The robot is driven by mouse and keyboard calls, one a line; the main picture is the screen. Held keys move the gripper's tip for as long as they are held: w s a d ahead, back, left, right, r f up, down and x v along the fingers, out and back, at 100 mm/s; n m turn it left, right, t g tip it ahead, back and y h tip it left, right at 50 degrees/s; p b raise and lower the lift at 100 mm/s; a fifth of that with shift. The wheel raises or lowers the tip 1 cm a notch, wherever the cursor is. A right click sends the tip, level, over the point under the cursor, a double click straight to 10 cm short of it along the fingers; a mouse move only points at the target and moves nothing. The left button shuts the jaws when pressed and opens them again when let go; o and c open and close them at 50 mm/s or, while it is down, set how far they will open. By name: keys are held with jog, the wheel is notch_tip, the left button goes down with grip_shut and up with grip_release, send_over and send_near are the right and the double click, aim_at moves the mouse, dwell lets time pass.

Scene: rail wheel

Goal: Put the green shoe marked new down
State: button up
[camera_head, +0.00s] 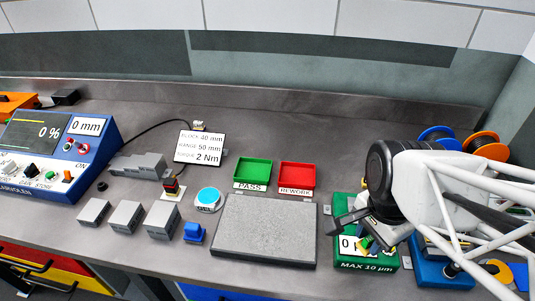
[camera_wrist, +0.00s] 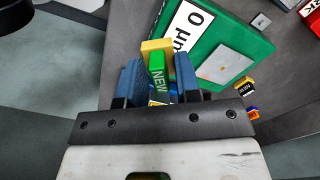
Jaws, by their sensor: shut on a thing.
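The green shoe marked NEW (camera_wrist: 159,80) is between the two blue fingers of my gripper (camera_wrist: 160,78) in the wrist view, with a yellow part at its far end. My gripper is shut on it. The gap between shoe and box cannot be judged.
The green gauge box (camera_head: 375,265) carries a white display and, in the wrist view, a pale plate (camera_wrist: 222,62). A grey slab (camera_head: 265,230) lies left of it. Green PASS (camera_head: 253,172) and red REWORK (camera_head: 297,177) trays stand behind. Grey blocks (camera_head: 126,216) sit further left.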

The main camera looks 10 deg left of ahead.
jog(key=w+a+f+n, duration=0.1)
jog(key=w+a+n, duration=0.2)
jog(key=a, duration=0.3)
jog(key=w+a+f+n, duration=0.1)
jog(key=w+a+n, duration=0.3)
jog(key=a, duration=0.3)
jog(key=w+a+f+n, duration=0.2)
jog(key=w+a+n, duration=0.2)
jog(key=a, duration=0.3)
jog(key=shift+w+a+f, duration=0.1)
jog(key=shift+w+a, duration=0.1)
jog(key=shift+w, duration=0.3)
send_over(253, 172)
jog(key=shift+s+d+f, duration=0.1)
jog(key=shift+f, duration=0.6)
jog(key=shift+f, duration=1.8)
jog(key=shift+f, duration=0.15)
